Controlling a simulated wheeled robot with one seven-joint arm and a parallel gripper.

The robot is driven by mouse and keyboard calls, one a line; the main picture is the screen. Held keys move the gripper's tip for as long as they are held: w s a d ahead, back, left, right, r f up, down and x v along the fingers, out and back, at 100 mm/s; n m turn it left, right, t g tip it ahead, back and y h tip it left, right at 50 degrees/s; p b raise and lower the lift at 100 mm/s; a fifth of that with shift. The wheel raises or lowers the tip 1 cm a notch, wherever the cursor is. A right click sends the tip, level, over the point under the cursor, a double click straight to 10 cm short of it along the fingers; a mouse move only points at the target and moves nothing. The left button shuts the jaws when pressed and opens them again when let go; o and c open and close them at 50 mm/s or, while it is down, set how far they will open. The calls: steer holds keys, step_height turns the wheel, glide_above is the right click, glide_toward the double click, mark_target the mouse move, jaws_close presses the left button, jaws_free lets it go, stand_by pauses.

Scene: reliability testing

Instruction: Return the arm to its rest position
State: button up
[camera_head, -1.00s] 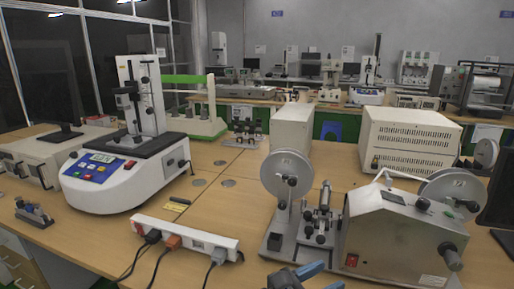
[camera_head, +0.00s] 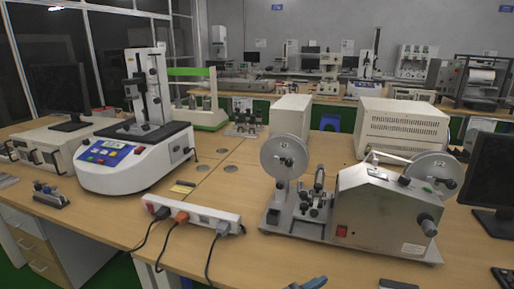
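My gripper (camera_head: 308,284) shows only as a small blue and dark tip at the bottom edge, right of centre. Most of it and the rest of my arm are out of frame. It appears in front of the wooden bench (camera_head: 235,262), below the grey bench machine. I cannot see both fingers, so its opening is hidden. Nothing held shows in the visible part.
A grey machine with discs (camera_head: 385,208) stands right of centre. A white power strip (camera_head: 190,213) with cables lies on the bench. A white tester (camera_head: 135,160) stands left, a monitor (camera_head: 492,180) far right. Beige boxes (camera_head: 400,128) stand behind.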

steer(key=s+d+f+m+y, duration=0.1)
steer(key=s+f+m+y, duration=0.1)
steer(key=s+f+y, duration=0.45)
steer(key=s+d+f+m+y, duration=0.2)
steer(key=s+f+y, duration=0.1)
steer(key=s+f, duration=0.7)
steer(key=s+r+m+t+y, duration=0.1)
steer(key=s+m+y, duration=0.15)
steer(key=s, duration=0.35)
steer(key=s+r+m+y, duration=0.1)
steer(key=s+r+m, duration=0.1)
steer(key=s+m, duration=0.3)
steer(key=s+d+r+m+t, duration=0.1)
steer(key=s+r+m, duration=0.3)
steer(key=r, duration=0.3)
steer(key=s+d+r+m+t, duration=0.1)
steer(key=s+r+m, duration=0.3)
steer(key=r, duration=0.4)
steer(key=s+d+r+m+t+y, duration=0.1)
steer(key=s+d+r+m+t, duration=0.1)
steer(key=r, duration=0.5)
steer(key=s+m+t, duration=0.1)
steer(key=s+m, duration=0.1)
steer(key=s, duration=0.1)
steer(key=shift+r, duration=0.4)
steer(key=shift+c, duration=0.5)
